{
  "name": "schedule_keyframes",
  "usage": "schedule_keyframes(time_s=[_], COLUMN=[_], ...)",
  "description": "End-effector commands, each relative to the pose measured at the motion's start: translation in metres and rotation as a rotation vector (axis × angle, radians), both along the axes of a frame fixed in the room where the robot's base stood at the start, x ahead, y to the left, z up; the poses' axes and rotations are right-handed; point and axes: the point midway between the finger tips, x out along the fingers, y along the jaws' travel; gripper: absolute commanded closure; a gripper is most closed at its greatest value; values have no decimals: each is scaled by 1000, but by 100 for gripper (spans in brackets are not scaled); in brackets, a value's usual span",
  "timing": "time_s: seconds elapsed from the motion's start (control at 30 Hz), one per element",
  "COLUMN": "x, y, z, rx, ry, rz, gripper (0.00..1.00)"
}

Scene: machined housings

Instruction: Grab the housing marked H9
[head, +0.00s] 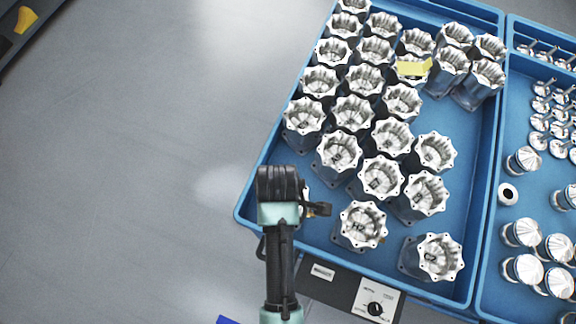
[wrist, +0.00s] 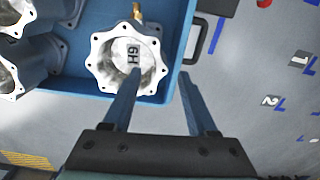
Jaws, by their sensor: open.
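The housing marked H9 (wrist: 108,50) is a silver, open-topped part with a scalloped, bolt-holed rim. My gripper (wrist: 160,73) is open and empty. Its left finger overlaps the housing's opening and its right finger appears past the tray edge; I cannot tell the height between them. In the head view my gripper (head: 318,209) is over the tray's near left corner and hides most of that housing.
Several similar housings fill the tray, including a near one (head: 361,226) and one at the near right (head: 434,257). A yellow piece (head: 413,67) lies on the farther ones. A second blue tray (head: 513,80) holds smaller parts. The floor (head: 120,150) at left is clear.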

Motion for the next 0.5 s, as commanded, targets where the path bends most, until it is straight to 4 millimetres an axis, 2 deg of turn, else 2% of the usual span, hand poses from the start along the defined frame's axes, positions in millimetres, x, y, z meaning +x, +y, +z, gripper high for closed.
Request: schedule_keyframes(time_s=[0.33, 0.5], x=[-1, -1], y=[-1, -1], z=[-41, -51], rx=[0, 0], ry=[2, 0], rz=[-1, -1], gripper=[42, 42])
